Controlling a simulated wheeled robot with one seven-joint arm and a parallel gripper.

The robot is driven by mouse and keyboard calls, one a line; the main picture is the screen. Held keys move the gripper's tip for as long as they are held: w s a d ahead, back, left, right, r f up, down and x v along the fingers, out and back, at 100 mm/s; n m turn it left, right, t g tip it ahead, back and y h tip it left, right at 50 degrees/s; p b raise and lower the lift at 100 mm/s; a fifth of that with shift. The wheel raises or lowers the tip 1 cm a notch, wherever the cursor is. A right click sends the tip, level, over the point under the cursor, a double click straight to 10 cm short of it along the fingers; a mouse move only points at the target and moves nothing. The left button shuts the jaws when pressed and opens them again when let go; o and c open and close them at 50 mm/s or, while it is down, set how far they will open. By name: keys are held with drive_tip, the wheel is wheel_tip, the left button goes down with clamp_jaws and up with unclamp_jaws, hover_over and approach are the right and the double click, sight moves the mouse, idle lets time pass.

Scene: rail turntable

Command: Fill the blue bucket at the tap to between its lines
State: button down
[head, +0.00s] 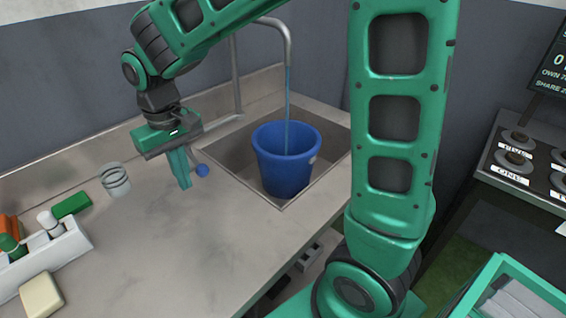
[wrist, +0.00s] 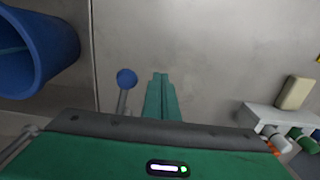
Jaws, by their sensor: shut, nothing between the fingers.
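The blue bucket (head: 284,170) stands upright in the sink under the tap (head: 287,45). A thin blue stream of water (head: 287,95) runs from the spout into the bucket. The water level and the lines inside are hidden by the bucket's wall. The bucket also shows at the upper left of the wrist view (wrist: 40,50). A lever with a blue ball knob (head: 202,170) sits beside the sink, just right of my gripper (head: 184,186). In the wrist view the knob (wrist: 127,78) is left of the fingers (wrist: 160,76). My gripper is shut and empty, pointing down above the counter.
The middle of the counter (head: 170,240) is clear. A labelled panel (head: 525,165) stands right.

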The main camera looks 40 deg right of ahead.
drive_tip(key=shift+d, duration=0.15)
idle(0.5)
drive_tip(key=shift+w+d, duration=0.25)
drive_tip(key=shift+d, duration=0.75)
drive_tip(key=shift+w+d, duration=0.2)
drive_tip(key=shift+d, duration=0.8)
drive_tip(key=shift+a, duration=0.15)
wheel_tip(320, 180, up, 7)
hover_over(198, 169)
drive_tip(key=shift+a, duration=0.35)
